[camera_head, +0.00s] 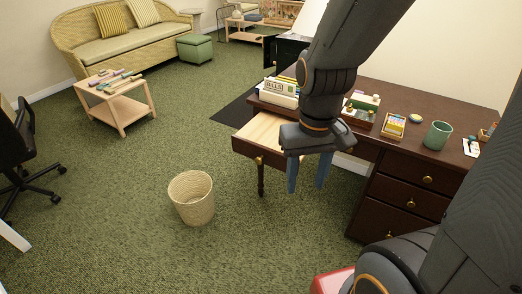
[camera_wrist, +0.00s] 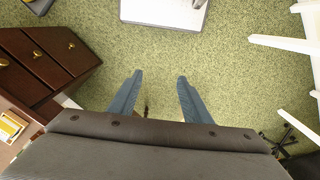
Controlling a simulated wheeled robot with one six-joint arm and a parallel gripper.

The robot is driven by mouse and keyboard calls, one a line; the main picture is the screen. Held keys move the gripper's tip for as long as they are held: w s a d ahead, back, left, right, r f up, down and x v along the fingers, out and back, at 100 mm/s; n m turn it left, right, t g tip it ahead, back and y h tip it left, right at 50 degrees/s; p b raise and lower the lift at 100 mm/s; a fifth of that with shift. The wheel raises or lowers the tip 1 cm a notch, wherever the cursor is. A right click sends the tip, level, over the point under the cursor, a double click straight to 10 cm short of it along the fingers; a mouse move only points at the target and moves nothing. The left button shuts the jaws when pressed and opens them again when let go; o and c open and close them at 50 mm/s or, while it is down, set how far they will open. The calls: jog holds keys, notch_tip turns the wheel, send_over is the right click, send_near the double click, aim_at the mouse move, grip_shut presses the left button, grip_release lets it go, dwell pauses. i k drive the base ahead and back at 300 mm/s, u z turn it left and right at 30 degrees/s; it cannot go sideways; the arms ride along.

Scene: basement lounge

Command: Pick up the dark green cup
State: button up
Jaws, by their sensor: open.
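The dark green cup (camera_head: 438,135) stands upright on the right part of the dark wooden desk (camera_head: 405,108) in the head view. I do not see it in the wrist view. My gripper (camera_head: 307,188) is open and empty, pointing down in front of the desk beside the pulled-out drawer. It is to the left of the cup and apart from it. In the wrist view my two blue fingers (camera_wrist: 160,78) are spread above the green carpet with nothing between them.
The open drawer (camera_head: 262,135) juts from the desk. A woven basket (camera_head: 191,199) stands on the floor. Carpet to the left is largely free.

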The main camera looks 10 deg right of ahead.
aim_at(439, 132)
jog(key=u, duration=0.55)
jog(key=i, duration=1.3)
jog(key=z, duration=3.05)
